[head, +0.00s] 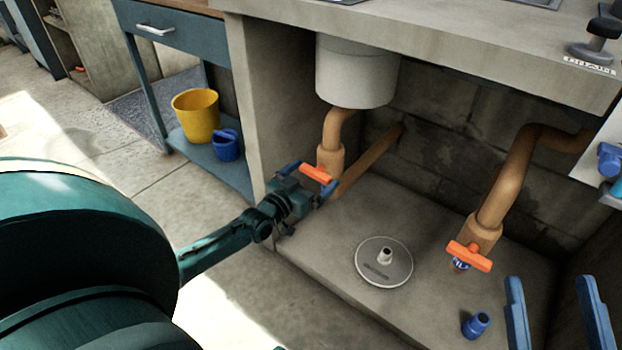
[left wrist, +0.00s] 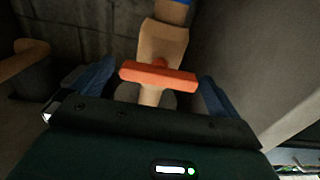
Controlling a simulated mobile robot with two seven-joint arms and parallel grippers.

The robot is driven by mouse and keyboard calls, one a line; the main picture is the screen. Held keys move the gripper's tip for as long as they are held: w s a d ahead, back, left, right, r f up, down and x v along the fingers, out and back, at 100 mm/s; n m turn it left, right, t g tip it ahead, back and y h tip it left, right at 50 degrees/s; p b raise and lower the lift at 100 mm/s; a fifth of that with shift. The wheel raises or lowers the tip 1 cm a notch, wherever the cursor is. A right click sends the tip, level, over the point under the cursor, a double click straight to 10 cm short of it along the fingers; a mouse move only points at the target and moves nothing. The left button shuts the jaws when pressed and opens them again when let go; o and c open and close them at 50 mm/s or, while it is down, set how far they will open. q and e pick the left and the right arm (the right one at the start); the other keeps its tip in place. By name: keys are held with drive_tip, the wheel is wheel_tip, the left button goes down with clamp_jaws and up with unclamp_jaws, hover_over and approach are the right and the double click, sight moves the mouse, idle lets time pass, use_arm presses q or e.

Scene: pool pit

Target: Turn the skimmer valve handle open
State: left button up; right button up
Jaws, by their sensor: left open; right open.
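An orange valve handle (head: 317,174) sits on a tan pipe fitting below a pale cylinder (head: 356,75) under the counter. My left gripper (head: 309,179) is open, with one blue finger near each end of this handle. In the left wrist view the orange handle (left wrist: 158,75) lies crosswise between the spread fingers, with gaps at its ends. A second orange handle (head: 468,256) is on the right pipe, with a blue label partly hidden behind it. I cannot read a skimmer label on either. My right gripper (head: 551,283) is open and empty at the lower right.
A round metal lid (head: 384,262) and a blue fitting (head: 476,325) are on the pit floor. Concrete walls and the counter (head: 450,45) enclose the pit. A yellow bucket (head: 196,117) and blue pail (head: 227,146) stand on a shelf at left.

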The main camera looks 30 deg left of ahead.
use_arm(q)
drive_tip(key=shift+c, duration=0.6)
drive_tip(key=c, duration=0.8)
drive_tip(key=n, duration=0.5)
drive_tip(key=shift+n+p, duration=0.3)
drive_tip(key=shift+p, duration=0.1)
drive_tip(key=n, duration=0.7)
drive_tip(key=shift+f+b, duration=0.1)
drive_tip(key=shift+b, duration=0.2)
drive_tip(key=shift+n+b, duration=0.6)
drive_tip(key=shift+n, duration=2.1)
use_arm(e)
drive_tip(key=shift+w+r+n+t+y, duration=0.15)
drive_tip(key=shift+r+n+t+y, duration=0.2)
drive_tip(key=shift+r+n, duration=0.2)
